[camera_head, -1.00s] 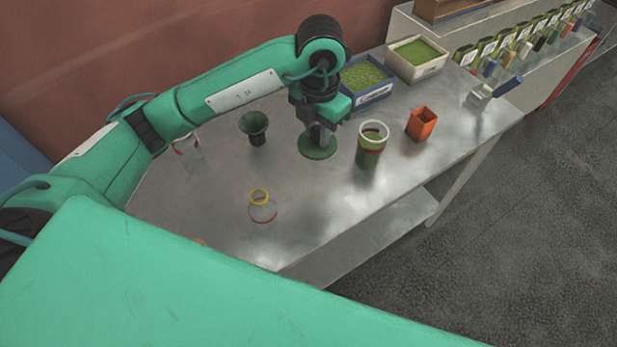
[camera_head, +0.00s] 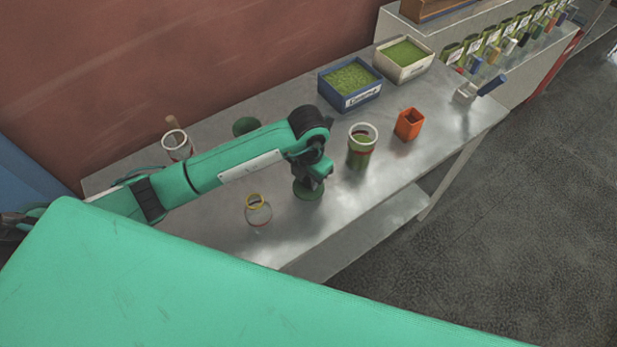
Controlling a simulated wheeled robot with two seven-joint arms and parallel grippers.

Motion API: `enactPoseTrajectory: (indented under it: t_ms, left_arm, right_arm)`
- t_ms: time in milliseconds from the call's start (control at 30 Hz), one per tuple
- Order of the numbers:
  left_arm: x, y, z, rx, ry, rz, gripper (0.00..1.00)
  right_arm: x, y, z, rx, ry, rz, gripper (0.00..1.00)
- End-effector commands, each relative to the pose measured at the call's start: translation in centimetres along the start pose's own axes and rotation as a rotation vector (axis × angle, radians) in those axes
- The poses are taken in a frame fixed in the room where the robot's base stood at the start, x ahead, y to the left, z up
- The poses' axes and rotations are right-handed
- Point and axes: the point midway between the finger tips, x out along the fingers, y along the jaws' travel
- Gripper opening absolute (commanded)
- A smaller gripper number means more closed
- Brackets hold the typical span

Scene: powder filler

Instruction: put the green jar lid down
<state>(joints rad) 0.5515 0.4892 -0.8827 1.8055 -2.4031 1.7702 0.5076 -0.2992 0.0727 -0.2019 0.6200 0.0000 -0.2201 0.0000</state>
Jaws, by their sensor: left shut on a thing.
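The green jar lid (camera_head: 308,192) is a dark green disc at the middle of the metal table (camera_head: 330,228), near its front edge. My left gripper (camera_head: 309,180) points down and is shut on the lid, mostly hidden by its own wrist. I cannot tell whether the lid touches the table. A clear jar (camera_head: 362,150) with green powder and a red band stands open to the right of the lid. My right gripper is not in view.
A yellow-rimmed glass jar (camera_head: 257,212) stands left of the lid. A green funnel (camera_head: 246,125) and another clear jar (camera_head: 177,146) are behind my arm. An orange cup (camera_head: 409,123), a blue bin (camera_head: 350,84) and a white bin (camera_head: 404,60) stand to the right and back.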

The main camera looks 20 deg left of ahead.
Motion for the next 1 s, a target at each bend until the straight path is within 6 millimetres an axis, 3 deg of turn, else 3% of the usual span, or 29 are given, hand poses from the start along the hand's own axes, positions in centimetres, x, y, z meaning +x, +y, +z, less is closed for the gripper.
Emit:
enactPoseTrajectory:
  t_ms: [133,500,533,633,1000]
  left_arm:
    - [1.3,0.0,-0.1,0.001,0.001,0.000,0.02]
    - [1.9,0.0,0.0,0.001,-0.001,0.001,0.02]
    - [1.8,0.0,0.0,0.001,-0.001,0.001,0.28]
    - [1.7,0.0,0.0,0.001,-0.001,0.001,0.46]
    - [1.3,0.0,0.0,0.001,-0.001,0.001,0.46]
  right_arm:
    - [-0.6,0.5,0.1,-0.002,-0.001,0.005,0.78]
    - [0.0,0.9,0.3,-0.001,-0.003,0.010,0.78]
    - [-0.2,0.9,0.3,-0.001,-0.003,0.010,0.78]
    - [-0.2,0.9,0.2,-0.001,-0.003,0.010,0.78]
    - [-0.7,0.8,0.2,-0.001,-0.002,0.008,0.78]
